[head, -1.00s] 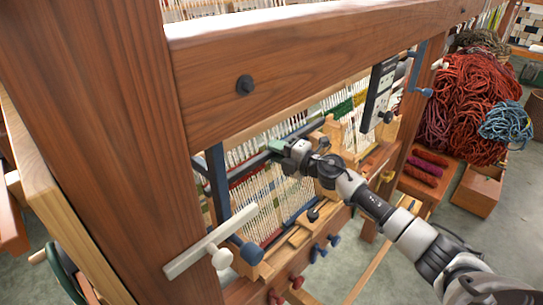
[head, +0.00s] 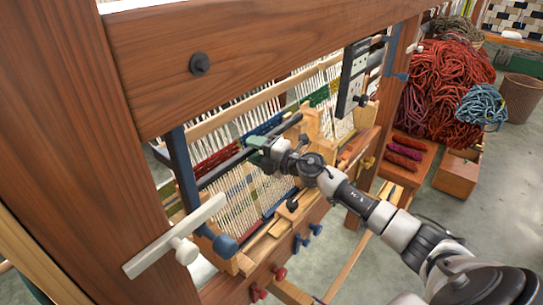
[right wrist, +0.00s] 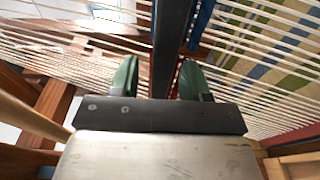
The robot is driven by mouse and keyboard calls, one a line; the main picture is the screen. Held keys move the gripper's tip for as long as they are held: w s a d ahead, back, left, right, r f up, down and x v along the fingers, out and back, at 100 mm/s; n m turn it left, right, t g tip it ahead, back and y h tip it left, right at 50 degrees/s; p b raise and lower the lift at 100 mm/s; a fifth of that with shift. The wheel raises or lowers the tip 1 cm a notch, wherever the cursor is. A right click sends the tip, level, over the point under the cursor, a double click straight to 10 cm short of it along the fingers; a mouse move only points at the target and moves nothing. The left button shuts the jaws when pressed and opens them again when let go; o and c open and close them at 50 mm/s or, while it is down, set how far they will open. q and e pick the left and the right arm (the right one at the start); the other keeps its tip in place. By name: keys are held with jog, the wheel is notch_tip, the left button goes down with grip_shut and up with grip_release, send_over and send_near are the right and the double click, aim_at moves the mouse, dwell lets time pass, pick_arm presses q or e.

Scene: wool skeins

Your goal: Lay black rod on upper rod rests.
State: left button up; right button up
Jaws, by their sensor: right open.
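The black rod (head: 225,168) runs slantwise across the loom in front of the pale warp threads. In the right wrist view the rod (right wrist: 172,45) passes between the two green fingertips of my right gripper (right wrist: 158,78), with a gap on both sides. In the head view my right gripper (head: 258,146) is open at the rod, near its right part. A dark blue upright bracket (head: 181,168) stands near the rod's left end, and another blue bracket (head: 402,58) is at the right post. I cannot tell which parts are the upper rod rests. My left gripper is out of view.
A thick wooden beam (head: 270,55) and post (head: 75,110) frame the loom close by. A wooden block (head: 314,125) stands beside my right gripper. Red wool (head: 440,95), blue wool (head: 482,107) and a box (head: 458,175) lie at the right. Floor there is partly clear.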

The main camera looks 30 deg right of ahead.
jog(key=b+v, duration=0.3)
jog(key=v, duration=0.8)
jog(key=shift+b, duration=0.3)
jog(key=shift+s+a, duration=0.1)
